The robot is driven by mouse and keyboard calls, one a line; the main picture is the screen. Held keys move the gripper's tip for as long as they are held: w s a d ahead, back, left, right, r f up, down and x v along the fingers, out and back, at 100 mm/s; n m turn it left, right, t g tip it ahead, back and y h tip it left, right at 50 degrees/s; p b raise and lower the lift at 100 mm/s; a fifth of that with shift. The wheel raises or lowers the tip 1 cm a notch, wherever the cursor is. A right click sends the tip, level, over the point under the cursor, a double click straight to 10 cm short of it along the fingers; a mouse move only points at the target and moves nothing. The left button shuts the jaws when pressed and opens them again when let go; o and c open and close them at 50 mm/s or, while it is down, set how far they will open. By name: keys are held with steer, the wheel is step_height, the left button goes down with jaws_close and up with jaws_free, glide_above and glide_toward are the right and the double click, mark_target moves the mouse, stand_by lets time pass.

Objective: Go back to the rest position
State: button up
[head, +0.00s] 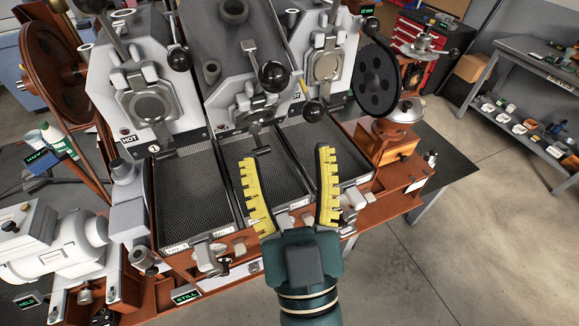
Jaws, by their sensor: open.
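My gripper (290,192) is in the lower middle of the head view, with its two yellow toothed fingers spread wide apart. It is open and nothing shows between the fingers. It hangs over the front of the sample roaster (222,80), above the mesh cooling trays (195,190). The fingertips point away toward the roaster's front faces. I cannot tell the exact height of the fingers above the trays.
Ball-ended levers (274,75) stick out from the roaster's faces. A black wheel (377,78) and a wooden grinder (388,138) stand at the right. A white machine (60,240) is at the lower left. A grey shelf (535,95) stands far right, with open floor (450,240) before it.

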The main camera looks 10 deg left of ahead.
steer(key=shift+v, duration=0.9)
steer(key=d+r+t+h, duration=0.2)
steer(key=d+r+h, duration=0.1)
steer(key=d+r, duration=0.4)
steer(key=d+m+g+h, duration=0.1)
steer(key=d+m+h, duration=0.4)
steer(key=h, duration=0.2)
step_height(320, 180, up, 27)
steer(key=m+p, duration=0.1)
steer(key=p, duration=2.6)
steer(key=shift+g+p, duration=0.4)
steer(key=shift+w+d+f, duration=0.1)
